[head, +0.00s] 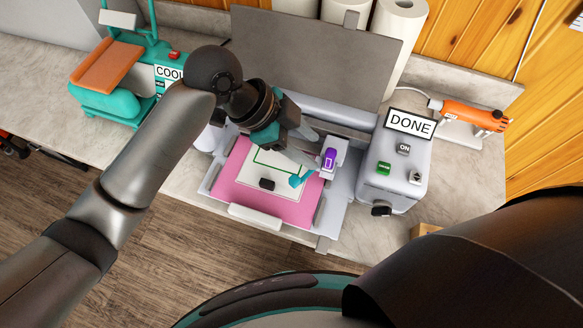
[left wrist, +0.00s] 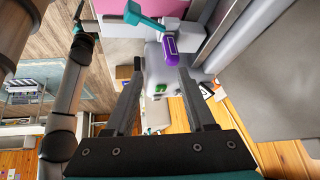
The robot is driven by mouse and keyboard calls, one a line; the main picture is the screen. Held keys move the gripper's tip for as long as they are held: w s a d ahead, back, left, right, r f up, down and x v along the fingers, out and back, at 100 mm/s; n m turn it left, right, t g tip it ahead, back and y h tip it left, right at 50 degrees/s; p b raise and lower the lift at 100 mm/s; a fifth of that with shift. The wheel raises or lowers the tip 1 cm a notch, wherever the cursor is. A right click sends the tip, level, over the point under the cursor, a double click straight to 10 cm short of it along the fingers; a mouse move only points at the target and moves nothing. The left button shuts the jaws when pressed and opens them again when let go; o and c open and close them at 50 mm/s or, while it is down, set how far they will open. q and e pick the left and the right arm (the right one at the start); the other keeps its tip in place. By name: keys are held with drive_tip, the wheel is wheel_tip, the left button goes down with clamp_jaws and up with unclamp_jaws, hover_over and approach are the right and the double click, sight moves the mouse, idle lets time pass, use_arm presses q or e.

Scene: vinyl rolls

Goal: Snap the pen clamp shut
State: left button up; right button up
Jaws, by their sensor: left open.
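The pen clamp sits on the grey carriage at the right of the machine, with a purple pen (head: 329,158) upright in it. Its teal lever (head: 300,179) sticks out to the left over the mat, swung away from the pen. In the left wrist view the lever (left wrist: 146,17) shows at the top and the pen (left wrist: 170,48) lies beyond and between the fingertips. My left gripper (head: 308,157) is open and empty, just behind and left of the clamp; its two fingers (left wrist: 160,66) look apart from the pen. My right gripper is out of view.
A pink mat (head: 240,197) with a white sheet lies in the machine, and a raised grey lid (head: 310,50) stands behind. A grey control box (head: 395,175) with a DONE sign stands right. An orange tool (head: 470,115) and teal press (head: 100,105) stand farther out.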

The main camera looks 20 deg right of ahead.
use_arm(q)
drive_tip(key=r+m, duration=0.1)
drive_tip(key=m, duration=0.1)
drive_tip(key=m+g+y, duration=0.2)
drive_tip(key=m+y, duration=0.2)
drive_tip(key=m, duration=0.2)
approach(294, 178)
drive_tip(key=shift+g, duration=0.3)
drive_tip(key=x, duration=0.8)
drive_tip(key=shift+w+d+f, duration=0.1)
drive_tip(key=shift+f, duration=0.25)
clamp_jaws()
